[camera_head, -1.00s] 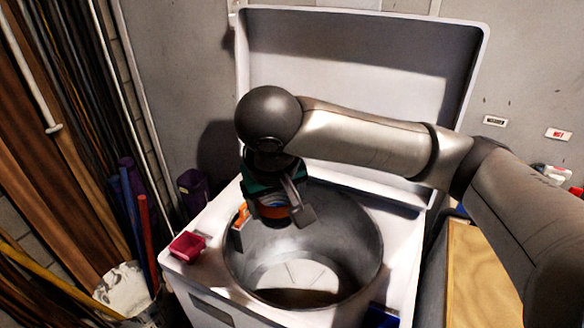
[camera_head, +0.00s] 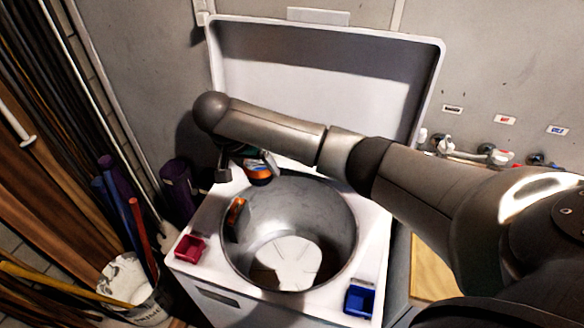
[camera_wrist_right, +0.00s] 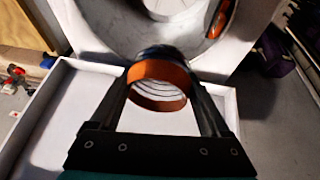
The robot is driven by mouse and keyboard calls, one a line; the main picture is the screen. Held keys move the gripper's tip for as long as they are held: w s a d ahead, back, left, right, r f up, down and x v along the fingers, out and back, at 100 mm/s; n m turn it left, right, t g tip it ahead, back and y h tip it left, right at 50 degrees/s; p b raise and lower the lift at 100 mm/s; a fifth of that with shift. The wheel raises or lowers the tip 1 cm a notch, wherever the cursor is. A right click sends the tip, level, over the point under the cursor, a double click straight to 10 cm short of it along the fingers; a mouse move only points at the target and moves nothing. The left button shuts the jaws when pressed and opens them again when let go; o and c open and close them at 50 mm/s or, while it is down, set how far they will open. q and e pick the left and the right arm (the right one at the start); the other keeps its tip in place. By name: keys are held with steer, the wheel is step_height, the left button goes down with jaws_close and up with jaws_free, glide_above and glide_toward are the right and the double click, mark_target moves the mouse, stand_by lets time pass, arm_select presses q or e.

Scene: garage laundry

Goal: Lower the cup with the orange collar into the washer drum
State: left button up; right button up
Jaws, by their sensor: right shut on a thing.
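The washer drum (camera_head: 330,205) is an open grey metal cylinder in the white washer, with its lid up. My right gripper (camera_head: 240,172) is at the drum's back-left side in the head view, partly hidden by my own arm. It is shut on the cup with the orange collar (camera_head: 258,173). In the right wrist view the cup (camera_wrist_right: 160,73) sits between the two fingers (camera_wrist_right: 160,92), with ridges showing inside its collar. The drum (camera_wrist_right: 135,25) lies past the cup there, so the cup appears beside the opening. My left gripper is not in view.
An orange piece (camera_head: 236,212) sits at the drum's left rim. The raised lid (camera_head: 330,85) bounds the back. A bucket (camera_head: 128,282) stands at lower left.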

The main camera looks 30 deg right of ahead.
steer(key=s+d+f+m+g+p, duration=0.2)
steer(key=s+d+f+m+p, duration=0.25)
steer(key=d+p, duration=0.2)
step_height(320, 180, down, 10)
steer(key=b, duration=1.1)
steer(key=shift+s+a+r, duration=0.15)
steer(key=shift+a, duration=0.15)
steer(key=shift+d+p, duration=0.35)
steer(key=shift+p, duration=0.15)
